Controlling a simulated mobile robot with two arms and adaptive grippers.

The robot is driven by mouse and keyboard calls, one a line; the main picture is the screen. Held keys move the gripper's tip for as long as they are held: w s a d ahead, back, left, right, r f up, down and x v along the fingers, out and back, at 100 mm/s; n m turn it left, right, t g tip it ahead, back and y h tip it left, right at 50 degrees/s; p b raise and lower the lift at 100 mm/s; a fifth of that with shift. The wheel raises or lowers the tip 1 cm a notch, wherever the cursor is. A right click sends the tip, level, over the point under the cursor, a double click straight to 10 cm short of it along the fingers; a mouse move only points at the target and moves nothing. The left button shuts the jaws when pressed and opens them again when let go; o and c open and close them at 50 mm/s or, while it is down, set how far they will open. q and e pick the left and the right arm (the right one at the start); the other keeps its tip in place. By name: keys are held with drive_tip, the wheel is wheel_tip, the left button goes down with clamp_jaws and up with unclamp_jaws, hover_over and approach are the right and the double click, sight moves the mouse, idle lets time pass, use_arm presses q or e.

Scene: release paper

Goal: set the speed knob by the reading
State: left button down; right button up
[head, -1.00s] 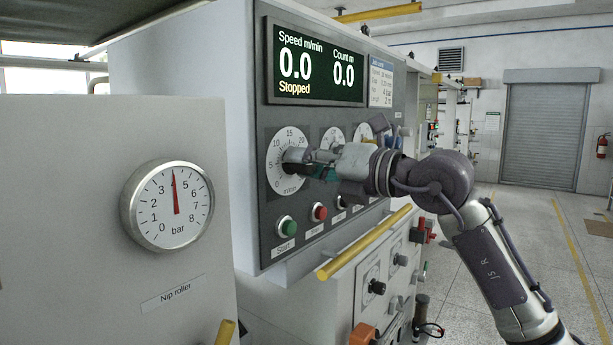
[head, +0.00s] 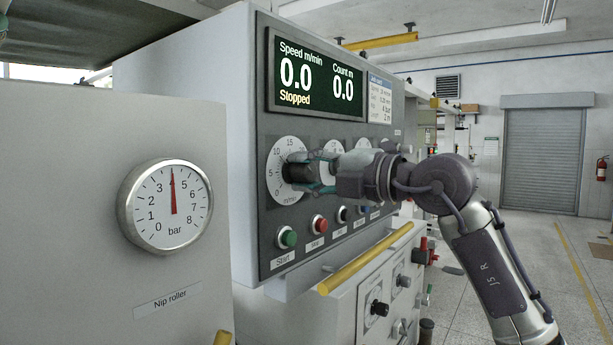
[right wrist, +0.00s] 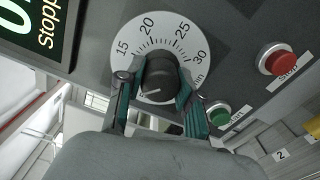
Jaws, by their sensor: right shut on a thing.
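The speed dial (head: 279,152) is a white scale on the grey panel, marked m/min, with a black knob (right wrist: 157,80) at its centre. My right gripper (head: 306,173) is shut on the knob, with a teal-lined finger on either side in the right wrist view (right wrist: 158,84). A pale mark on the knob points to the lower left there; the scale at that spot is hidden. The pressure gauge (head: 167,207), labelled Nip roller, has its red needle pointing almost straight up, near 4 bar. The display (head: 316,75) reads speed 0.0, count 0.0, Stopped.
Below the dial are a green Start button (head: 287,238), a red button (head: 319,224) and further small controls. A yellow rail (head: 365,258) juts out below the panel. More dials right of the speed dial are partly hidden by my right arm. Open floor lies to the right.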

idle(0.4)
drive_tip(key=o, duration=1.2)
drive_tip(key=v, duration=1.2)
